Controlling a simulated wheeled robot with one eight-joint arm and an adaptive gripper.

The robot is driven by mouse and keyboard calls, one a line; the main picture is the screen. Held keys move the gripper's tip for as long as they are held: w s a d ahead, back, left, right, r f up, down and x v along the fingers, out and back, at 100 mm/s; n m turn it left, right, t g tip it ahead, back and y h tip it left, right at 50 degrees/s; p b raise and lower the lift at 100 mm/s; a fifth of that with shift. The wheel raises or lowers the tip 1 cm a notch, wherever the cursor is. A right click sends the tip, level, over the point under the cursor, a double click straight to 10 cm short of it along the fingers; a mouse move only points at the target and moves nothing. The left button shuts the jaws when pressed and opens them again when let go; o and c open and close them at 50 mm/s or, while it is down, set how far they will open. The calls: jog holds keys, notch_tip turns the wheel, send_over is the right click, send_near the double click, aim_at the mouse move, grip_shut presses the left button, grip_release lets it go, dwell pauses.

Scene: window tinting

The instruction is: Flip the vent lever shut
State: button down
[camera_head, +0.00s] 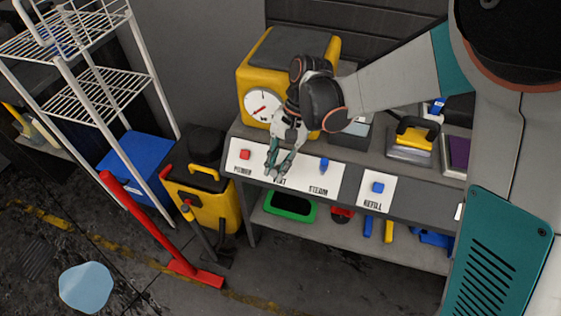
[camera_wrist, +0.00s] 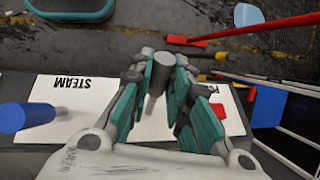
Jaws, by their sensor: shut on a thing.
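The vent lever shows in the wrist view as a grey cylindrical knob (camera_wrist: 164,70) on a thin metal stem. It stands on the white label panel, between the blue steam lever and the red power switch. My gripper (camera_wrist: 158,85) has its teal fingers on either side of the knob and is shut on it. In the head view my gripper (camera_head: 272,174) reaches down to the middle of the white panel (camera_head: 249,161), by the partly covered vent label.
A red power switch (camera_head: 245,154) and a blue steam lever (camera_head: 324,163) flank my gripper. A blue refill switch (camera_head: 377,187) is farther right. The yellow machine with a dial (camera_head: 262,104) stands behind. A shelf below holds a green tray (camera_head: 290,206).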

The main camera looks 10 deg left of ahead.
jog(key=shift+r+g, duration=0.25)
jog(key=shift+g, duration=0.05)
jog(key=c, duration=1.5)
grip_release()
jog(key=shift+s, duration=0.2)
jog(key=shift+w, duration=0.2)
jog(key=v, duration=1.2)
